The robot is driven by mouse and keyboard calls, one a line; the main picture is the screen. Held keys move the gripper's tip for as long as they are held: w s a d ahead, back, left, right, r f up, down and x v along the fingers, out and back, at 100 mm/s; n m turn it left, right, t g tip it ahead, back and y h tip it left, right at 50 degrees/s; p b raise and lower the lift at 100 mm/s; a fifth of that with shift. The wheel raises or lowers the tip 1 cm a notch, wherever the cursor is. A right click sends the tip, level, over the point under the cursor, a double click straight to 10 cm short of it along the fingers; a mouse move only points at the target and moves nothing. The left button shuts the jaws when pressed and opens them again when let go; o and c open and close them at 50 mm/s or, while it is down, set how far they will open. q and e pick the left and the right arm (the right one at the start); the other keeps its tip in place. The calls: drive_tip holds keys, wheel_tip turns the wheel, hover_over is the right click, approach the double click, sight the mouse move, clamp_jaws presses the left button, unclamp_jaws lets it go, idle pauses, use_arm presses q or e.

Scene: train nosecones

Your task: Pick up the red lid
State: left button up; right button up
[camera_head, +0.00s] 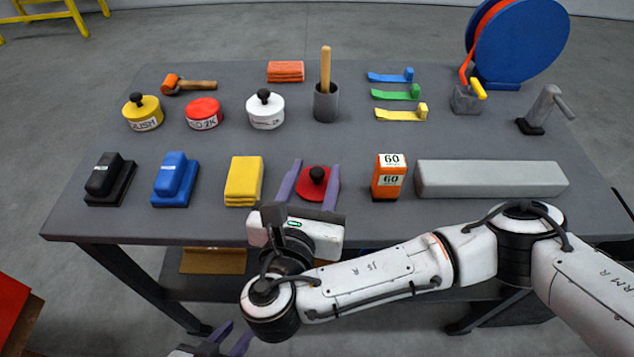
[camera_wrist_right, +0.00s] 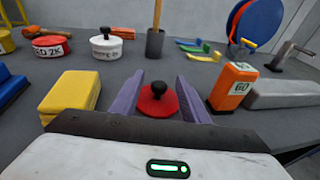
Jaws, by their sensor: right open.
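The red lid (camera_head: 314,184) is a flat disc with a black knob, lying on the grey table near its front edge. It also shows in the right wrist view (camera_wrist_right: 150,103). My right gripper (camera_head: 317,180) is open, with one purple finger on each side of the lid. In the right wrist view, the fingers (camera_wrist_right: 158,98) stand apart from the lid, with gaps on both sides. The knob stands between them. My left gripper (camera_head: 229,338) is low at the bottom edge, in front of the table, its purple fingers apart and empty.
A yellow sponge stack (camera_head: 244,181) is left of the lid; an orange box marked 60 (camera_head: 388,177) is right of it. Behind stand a red-topped tin (camera_head: 203,113), a white tin (camera_head: 266,109) and a grey cup with a wooden handle (camera_head: 326,103). A long grey block (camera_head: 490,179) lies right.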

sight(319, 167)
drive_tip(key=x, duration=0.4)
drive_tip(key=f+x, duration=0.1)
drive_tip(key=x, duration=0.1)
drive_tip(key=shift+w, duration=0.1)
drive_tip(key=shift+c, duration=0.3)
clamp_jaws()
